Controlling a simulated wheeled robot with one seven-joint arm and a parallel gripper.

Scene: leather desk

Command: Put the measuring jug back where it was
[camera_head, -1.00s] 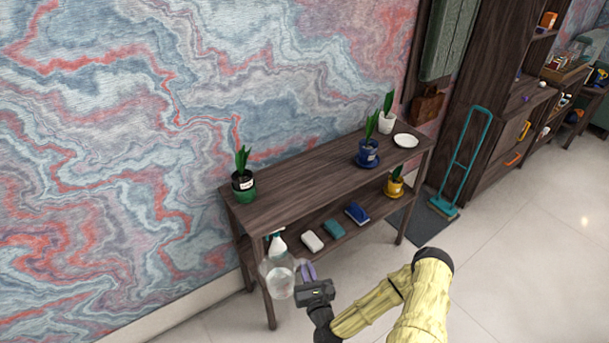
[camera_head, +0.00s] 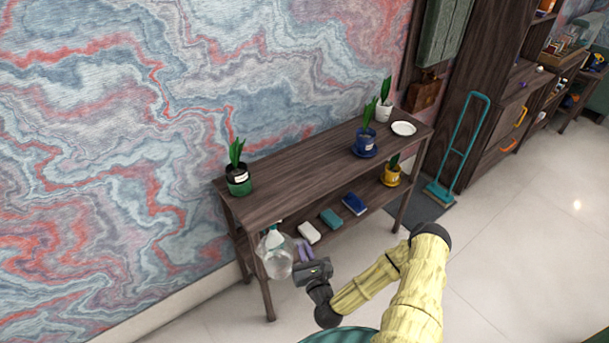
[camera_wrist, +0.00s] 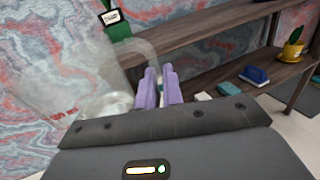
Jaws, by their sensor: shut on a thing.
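The measuring jug (camera_head: 277,262) is clear and see-through, with a small red mark on its wall in the wrist view (camera_wrist: 62,112). My gripper (camera_head: 303,248) is shut on its handle, and the two purple fingers (camera_wrist: 159,85) show close together at the handle in the wrist view. In the head view the jug hangs in front of the left end of a dark wooden console table (camera_head: 300,162), below the top and near the lower shelf (camera_head: 345,216). Whether it touches the table cannot be told.
On the top stand a green-potted plant (camera_head: 238,183), a blue-potted plant (camera_head: 366,142), a white-potted plant (camera_head: 383,112) and a white plate (camera_head: 403,128). The lower shelf holds a white block (camera_head: 308,233), a teal block (camera_head: 331,219), a blue brush (camera_head: 354,204) and a yellow-potted plant (camera_head: 391,177).

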